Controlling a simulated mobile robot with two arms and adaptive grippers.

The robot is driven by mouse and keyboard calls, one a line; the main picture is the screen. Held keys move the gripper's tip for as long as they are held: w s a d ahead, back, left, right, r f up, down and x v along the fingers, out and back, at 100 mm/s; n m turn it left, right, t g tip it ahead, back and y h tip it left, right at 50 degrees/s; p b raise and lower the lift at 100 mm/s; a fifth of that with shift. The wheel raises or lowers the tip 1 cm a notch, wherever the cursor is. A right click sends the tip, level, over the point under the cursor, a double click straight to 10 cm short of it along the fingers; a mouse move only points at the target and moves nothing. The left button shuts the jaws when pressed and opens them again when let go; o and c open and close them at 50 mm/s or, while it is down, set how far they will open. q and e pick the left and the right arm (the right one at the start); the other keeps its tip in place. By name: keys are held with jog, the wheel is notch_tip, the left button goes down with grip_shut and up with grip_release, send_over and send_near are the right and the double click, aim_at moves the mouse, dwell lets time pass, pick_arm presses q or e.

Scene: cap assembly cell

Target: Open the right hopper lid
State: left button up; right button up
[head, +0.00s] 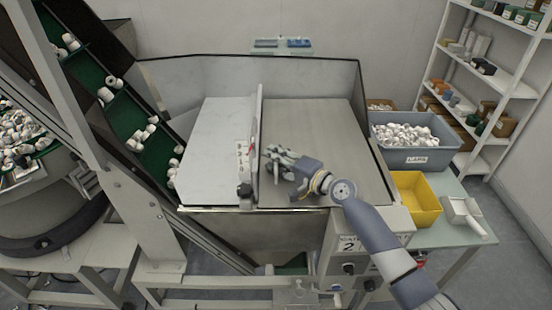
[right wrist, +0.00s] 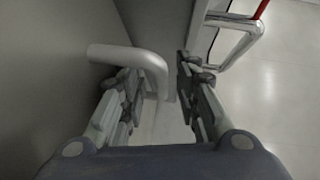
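The hopper (head: 265,232) is a metal bin in the middle of the head view. Its right half shows a flat brushed-metal surface (head: 325,130), and its left half a paler panel (head: 215,130). A thin panel (head: 259,110) stands upright between the halves, seen nearly edge-on; I cannot tell which lid it is. My right gripper (head: 274,163) is just right of this panel, pointing left. In the right wrist view its fingers (right wrist: 158,100) are apart, with a bent grey handle (right wrist: 125,57) reaching between them. Contact is unclear. My left gripper is out of view.
A grey bin of white caps (head: 405,136) and a yellow bin (head: 415,195) stand right of the hopper. A green cleated conveyor (head: 125,118) rises on the left. A second metal handle (right wrist: 235,40) shows at the upper right of the wrist view.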

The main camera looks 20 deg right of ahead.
jog(key=shift+c, duration=0.6)
jog(key=c, duration=0.5)
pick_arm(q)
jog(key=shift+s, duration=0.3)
pick_arm(e)
grip_shut()
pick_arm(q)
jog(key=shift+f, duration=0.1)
pick_arm(e)
jog(key=shift+r, duration=0.15)
